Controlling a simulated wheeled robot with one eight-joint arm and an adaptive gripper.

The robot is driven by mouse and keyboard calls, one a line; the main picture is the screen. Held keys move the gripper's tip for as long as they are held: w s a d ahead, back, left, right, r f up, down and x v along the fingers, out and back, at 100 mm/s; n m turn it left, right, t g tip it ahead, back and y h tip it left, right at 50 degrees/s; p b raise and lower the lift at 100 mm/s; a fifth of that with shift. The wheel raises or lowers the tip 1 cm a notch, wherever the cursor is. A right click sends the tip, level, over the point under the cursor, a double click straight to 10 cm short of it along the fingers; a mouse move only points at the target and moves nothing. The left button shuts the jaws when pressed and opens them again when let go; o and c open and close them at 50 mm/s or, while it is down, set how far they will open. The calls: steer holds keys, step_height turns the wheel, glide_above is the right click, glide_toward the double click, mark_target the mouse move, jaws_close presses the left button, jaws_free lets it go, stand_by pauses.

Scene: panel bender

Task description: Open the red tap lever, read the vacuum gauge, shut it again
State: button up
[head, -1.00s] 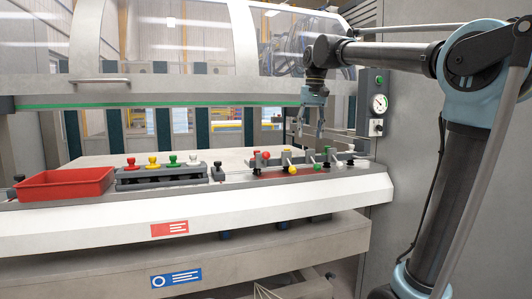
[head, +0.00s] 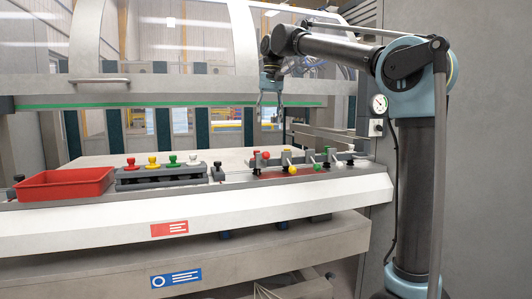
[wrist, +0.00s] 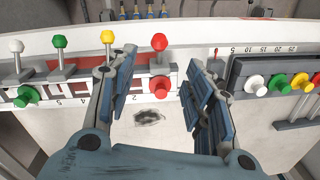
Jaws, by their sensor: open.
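The red tap lever has a red ball end (head: 265,155) and sits at the left end of the tap row on the machine ledge. In the wrist view its red ball (wrist: 159,42) and a red knob (wrist: 169,92) show between my fingers. My gripper (head: 270,113) is open and empty, pointing down above the red lever, clearly apart from it in the head view. The fingers also frame the red lever in the wrist view (wrist: 159,70). The round vacuum gauge (head: 379,103) is on the right-hand post; its dial is too small to read.
Yellow (head: 293,169), green (head: 317,167) and white (head: 350,162) tap levers stand to the right of the red one. A rack of coloured knobs (head: 155,178) and a red tray (head: 65,184) stand to the left. A machine hood (head: 150,87) spans the back.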

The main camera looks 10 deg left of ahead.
mark_target(264, 158)
steer(key=f, duration=0.9)
steer(key=a+f, duration=0.1)
steer(key=f, duration=0.3)
steer(key=shift+s+f, duration=0.15)
steer(key=shift+f, duration=0.1)
jaws_close()
